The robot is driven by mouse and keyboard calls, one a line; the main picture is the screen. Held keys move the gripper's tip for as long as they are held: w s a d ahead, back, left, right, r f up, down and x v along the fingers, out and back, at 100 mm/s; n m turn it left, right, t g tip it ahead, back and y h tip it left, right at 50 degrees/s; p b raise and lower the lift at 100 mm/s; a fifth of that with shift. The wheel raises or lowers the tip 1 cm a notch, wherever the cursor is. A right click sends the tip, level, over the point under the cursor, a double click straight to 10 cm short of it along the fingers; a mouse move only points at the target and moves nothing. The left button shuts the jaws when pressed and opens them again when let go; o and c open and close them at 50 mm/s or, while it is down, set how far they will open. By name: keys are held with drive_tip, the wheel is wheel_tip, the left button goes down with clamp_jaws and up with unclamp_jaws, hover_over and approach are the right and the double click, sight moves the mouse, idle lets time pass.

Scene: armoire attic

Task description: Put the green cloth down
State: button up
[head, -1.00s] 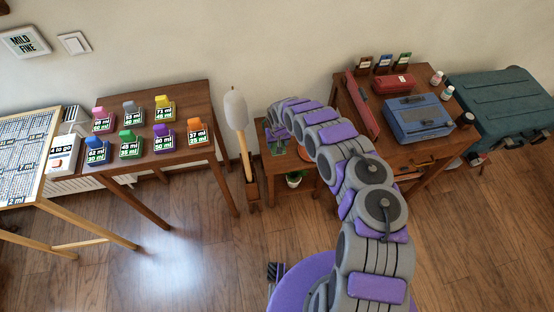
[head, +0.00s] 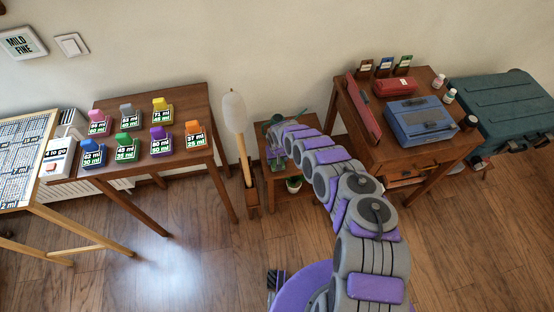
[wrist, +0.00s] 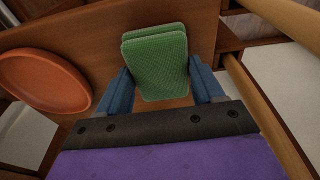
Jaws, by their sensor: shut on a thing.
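The green cloth (wrist: 157,62) is a folded pad with rounded corners in the wrist view. It sits between the two blue fingers of my gripper (wrist: 158,82), which is shut on it. Brown wood shows behind and just below the cloth; I cannot tell whether they touch. In the head view my arm reaches to the small low wooden table (head: 279,196) between the two desks. The gripper end there is small and partly hidden by my arm, and the cloth cannot be made out clearly.
A round terracotta dish (wrist: 45,80) lies left of the cloth in the wrist view. A potted plant (head: 294,183) is under the low table's top. A pole with a pale padded head (head: 235,112) stands left. The right desk holds a blue box (head: 420,120) and red case (head: 393,87).

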drive_tip(key=shift+r, duration=0.1)
drive_tip(key=shift+f, duration=0.25)
drive_tip(key=o, duration=0.9)
drive_tip(key=shift+o, duration=0.2)
drive_tip(key=s+r+p, duration=0.3)
drive_tip(key=r+p, duration=0.2)
drive_tip(key=r, duration=1.2)
drive_tip(key=shift+d+r+p, duration=0.15)
drive_tip(key=shift+p, duration=0.25)
